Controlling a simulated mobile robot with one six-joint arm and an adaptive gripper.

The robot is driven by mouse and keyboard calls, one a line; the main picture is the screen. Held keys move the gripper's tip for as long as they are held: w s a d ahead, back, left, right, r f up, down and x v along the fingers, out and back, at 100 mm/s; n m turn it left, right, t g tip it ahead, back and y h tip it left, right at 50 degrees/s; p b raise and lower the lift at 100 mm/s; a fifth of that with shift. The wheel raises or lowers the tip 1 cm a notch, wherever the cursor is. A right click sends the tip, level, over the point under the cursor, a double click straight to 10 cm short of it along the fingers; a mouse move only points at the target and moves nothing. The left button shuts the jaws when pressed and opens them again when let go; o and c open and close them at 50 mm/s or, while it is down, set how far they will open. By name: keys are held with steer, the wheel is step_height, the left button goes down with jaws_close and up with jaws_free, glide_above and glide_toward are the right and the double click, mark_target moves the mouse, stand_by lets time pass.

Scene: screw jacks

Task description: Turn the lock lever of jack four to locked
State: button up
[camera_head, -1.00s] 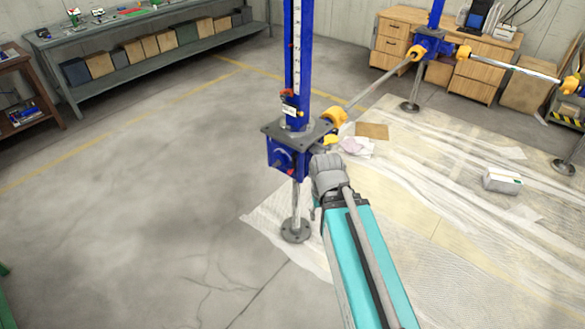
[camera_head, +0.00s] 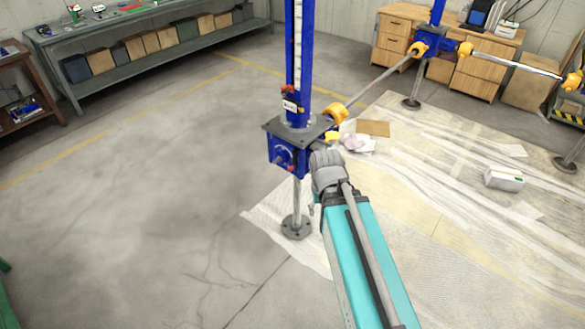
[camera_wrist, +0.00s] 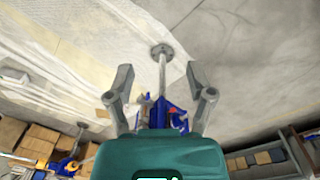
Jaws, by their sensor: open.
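The nearest screw jack has a blue column (camera_head: 300,50), a dark top plate, a blue gearbox (camera_head: 288,152) with a small red part on its front, and a steel post on a round foot (camera_head: 296,227). A white label (camera_head: 289,106) with red and orange parts sits low on the column. I cannot tell which part is the lock lever or read the jack's number. In the wrist view, my gripper (camera_wrist: 160,76) is open and empty, its fingers on either side of the steel post (camera_wrist: 162,78) in the picture. The blue gearbox (camera_wrist: 178,118) is partly hidden behind my gripper's body.
Yellow couplings (camera_head: 336,112) and a shaft (camera_head: 378,79) link this jack to another jack (camera_head: 430,45) at the back. White sheeting (camera_head: 450,200) covers the floor at right, with a small white box (camera_head: 503,179). The floor at left is clear. A workbench (camera_head: 150,32) stands behind.

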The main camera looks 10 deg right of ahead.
steer(key=w+d+f+m+t+h+b, duration=0.2)
steer(key=w+f+h+b, duration=0.2)
steer(key=w+f+b, duration=0.8)
steer(key=m+t+h+b, duration=0.4)
steer(key=t+h+b, duration=0.55)
steer(key=b, duration=2.45)
glide_toward(289, 170)
steer(key=v, duration=0.3)
steer(key=shift+d+f+t+y, duration=0.1)
steer(key=shift+d+t+y, duration=0.15)
steer(key=shift+t, duration=0.1)
steer(key=shift+d, duration=0.15)
steer(key=x, duration=1.3)
steer(key=shift+w+d, duration=0.2)
jaws_close()
